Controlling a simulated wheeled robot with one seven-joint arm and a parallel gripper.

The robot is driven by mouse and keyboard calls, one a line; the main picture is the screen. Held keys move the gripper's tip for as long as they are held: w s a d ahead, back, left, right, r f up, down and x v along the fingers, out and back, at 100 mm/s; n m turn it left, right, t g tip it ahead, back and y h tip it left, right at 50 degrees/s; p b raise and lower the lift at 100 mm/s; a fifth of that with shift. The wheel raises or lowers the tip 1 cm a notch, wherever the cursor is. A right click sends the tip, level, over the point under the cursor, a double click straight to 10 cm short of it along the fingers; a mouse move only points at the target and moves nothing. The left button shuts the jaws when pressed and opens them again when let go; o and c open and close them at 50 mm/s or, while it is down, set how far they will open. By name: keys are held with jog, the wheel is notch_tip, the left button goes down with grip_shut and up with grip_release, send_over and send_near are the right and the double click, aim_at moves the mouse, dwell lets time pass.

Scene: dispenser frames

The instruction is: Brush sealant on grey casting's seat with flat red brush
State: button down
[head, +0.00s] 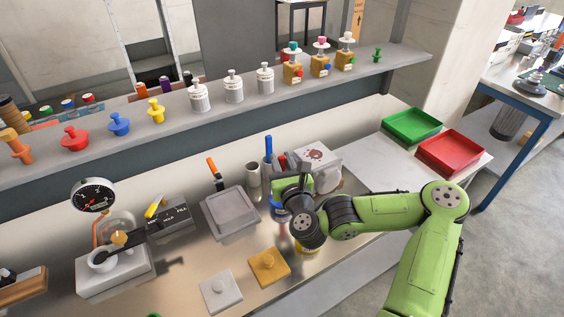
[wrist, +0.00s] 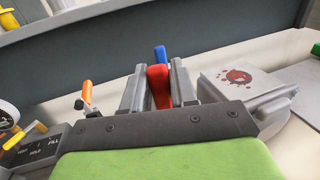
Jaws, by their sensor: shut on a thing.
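My gripper (head: 290,190) is over the bench, right of the grey tray. In the wrist view its two fingers (wrist: 158,90) are shut on the red handle (wrist: 158,80) of a brush. A small red part also shows by the gripper in the head view (head: 283,161). The brush's lower end is hidden, so I cannot tell whether it is flat or what it touches. The grey casting (head: 221,290), a pale square plate with a central knob, lies at the front of the bench. A similar yellow casting (head: 268,266) lies to its right.
A blue handle (head: 268,148) stands behind the gripper, near a grey cup (head: 253,173). A shallow grey tray (head: 230,213) and an orange-handled tool (head: 214,171) are to the left. A white box (head: 316,158) stands close right. Green (head: 412,125) and red (head: 451,151) trays lie farther right.

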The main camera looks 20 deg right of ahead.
jog(key=shift+f, duration=0.15)
notch_tip(320, 180, up, 7)
jog(key=p, duration=0.6)
jog(key=shift+p, duration=0.3)
dwell(0.4)
